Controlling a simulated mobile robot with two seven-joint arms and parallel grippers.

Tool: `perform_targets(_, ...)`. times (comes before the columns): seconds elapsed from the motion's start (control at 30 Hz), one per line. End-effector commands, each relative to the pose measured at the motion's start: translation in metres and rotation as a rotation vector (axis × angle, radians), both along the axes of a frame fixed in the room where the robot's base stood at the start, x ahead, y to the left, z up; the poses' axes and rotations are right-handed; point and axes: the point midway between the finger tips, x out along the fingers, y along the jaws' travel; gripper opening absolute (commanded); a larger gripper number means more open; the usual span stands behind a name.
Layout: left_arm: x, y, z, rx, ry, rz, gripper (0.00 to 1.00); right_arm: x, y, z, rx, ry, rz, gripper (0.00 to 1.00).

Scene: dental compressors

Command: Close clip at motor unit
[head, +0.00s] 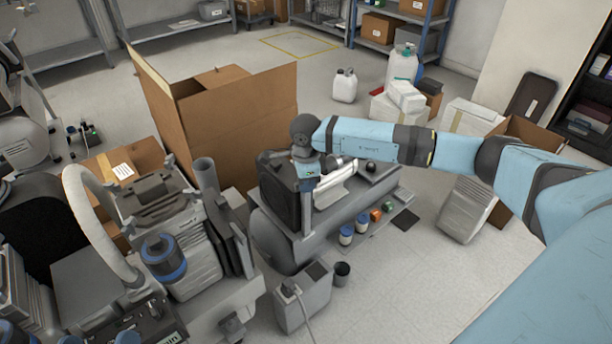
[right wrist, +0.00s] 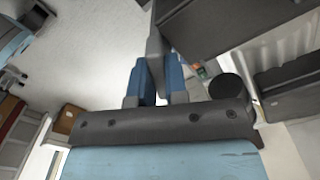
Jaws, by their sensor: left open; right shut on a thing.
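The motor unit is most likely the dark block (head: 279,187) on the compressor with a grey tank (head: 275,240), in the middle of the head view. My right arm reaches in from the right, and my right gripper (head: 307,183) points down at the block's right edge. In the right wrist view, the blue fingers of my right gripper (right wrist: 156,68) are close together at a thin grey piece (right wrist: 153,38), beside a large dark panel (right wrist: 215,25). I cannot tell whether this piece is the clip. My left gripper is not in view.
An open cardboard box (head: 232,115) stands behind the compressor. Another unit with a pale hose (head: 98,225) stands close on the left. Small blue-lidded jars (head: 346,236) sit at the compressor's front. Free floor (head: 420,285) lies to the front right.

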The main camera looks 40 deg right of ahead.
Motion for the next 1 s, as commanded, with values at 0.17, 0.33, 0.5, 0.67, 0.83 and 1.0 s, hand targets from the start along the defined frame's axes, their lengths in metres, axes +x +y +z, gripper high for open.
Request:
perform_targets(0.17, -0.001, 0.002, 0.026, -0.032, -0.061, 0.02, 0.85, 0.0, 0.0, 0.005, 0.0, 0.001, -0.168, 0.0)
perform_targets(0.33, -0.003, 0.004, 0.046, -0.06, -0.118, 0.037, 0.85, 0.0, 0.001, 0.005, 0.001, 0.001, -0.33, 0.0)
perform_targets(0.5, -0.004, 0.006, 0.058, -0.068, -0.15, 0.057, 0.85, 0.0, 0.001, 0.005, 0.002, 0.002, -0.491, 0.0)
perform_targets(0.67, 0.0, 0.013, 0.034, 0.01, -0.042, 0.08, 0.85, 0.0, 0.0, 0.005, 0.0, 0.0, -0.642, 0.0)
perform_targets(0.83, -0.001, 0.022, 0.01, 0.081, 0.06, 0.1, 0.85, 0.0, 0.001, 0.004, 0.001, 0.002, -0.791, 0.0)
perform_targets(1.0, -0.004, 0.03, -0.011, 0.141, 0.147, 0.115, 0.85, 0.0, 0.0, 0.003, 0.0, 0.0, -0.915, 0.0)
